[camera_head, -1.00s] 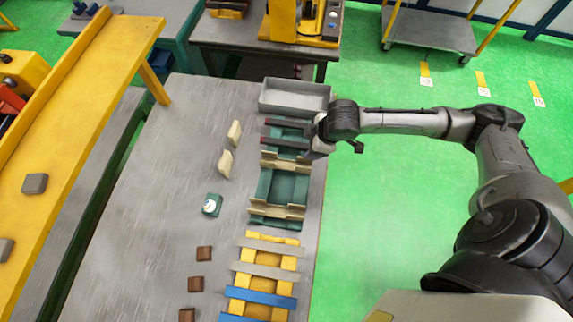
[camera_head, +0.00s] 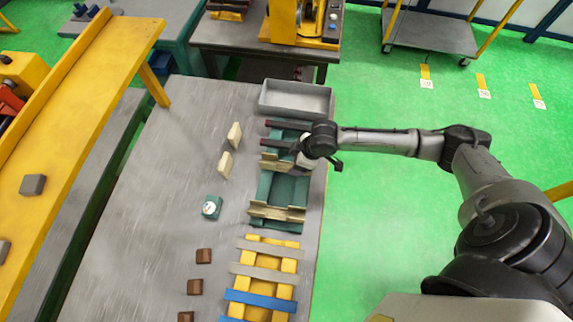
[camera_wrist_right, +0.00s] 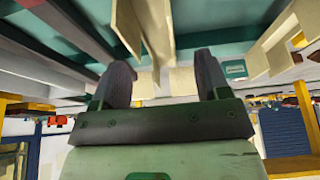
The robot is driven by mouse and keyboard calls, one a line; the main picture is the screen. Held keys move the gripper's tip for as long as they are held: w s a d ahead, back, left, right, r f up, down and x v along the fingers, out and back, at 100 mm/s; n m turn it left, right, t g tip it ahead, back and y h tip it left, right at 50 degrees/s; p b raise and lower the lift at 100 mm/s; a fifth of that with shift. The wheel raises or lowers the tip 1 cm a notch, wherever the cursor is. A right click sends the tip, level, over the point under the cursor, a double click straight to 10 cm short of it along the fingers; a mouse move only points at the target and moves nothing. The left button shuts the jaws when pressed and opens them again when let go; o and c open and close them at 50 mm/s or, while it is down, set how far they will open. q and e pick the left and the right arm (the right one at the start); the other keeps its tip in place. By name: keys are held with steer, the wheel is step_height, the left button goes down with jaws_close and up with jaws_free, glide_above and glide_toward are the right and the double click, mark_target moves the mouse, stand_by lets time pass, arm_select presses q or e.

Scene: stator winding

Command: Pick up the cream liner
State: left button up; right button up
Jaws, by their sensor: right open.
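Two loose cream liners stand on the grey table in the head view, an upper one (camera_head: 234,134) and a lower one (camera_head: 225,164). Cream angled pieces (camera_head: 276,212) also sit across the green frame (camera_head: 286,190). My right gripper (camera_wrist_right: 168,75) is open and empty. In the head view it is over the upper part of the green frame, right of the loose liners and apart from them; its fingertips are hard to make out there. In the wrist view, cream pieces (camera_wrist_right: 181,82) show beyond and between the fingers. My left gripper is not in view.
A grey tray (camera_head: 296,98) stands behind the green frame. A yellow frame with slats (camera_head: 262,271) lies in front. A teal box (camera_head: 212,207) and brown blocks (camera_head: 204,256) sit on the left. A yellow shelf (camera_head: 85,110) runs along the left. Bare table surrounds the liners.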

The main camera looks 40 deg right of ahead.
mark_target(289, 168)
steer(key=shift+x, duration=2.35)
steer(key=shift+d, duration=0.1)
steer(key=c, duration=0.8)
steer(key=shift+r, duration=0.1)
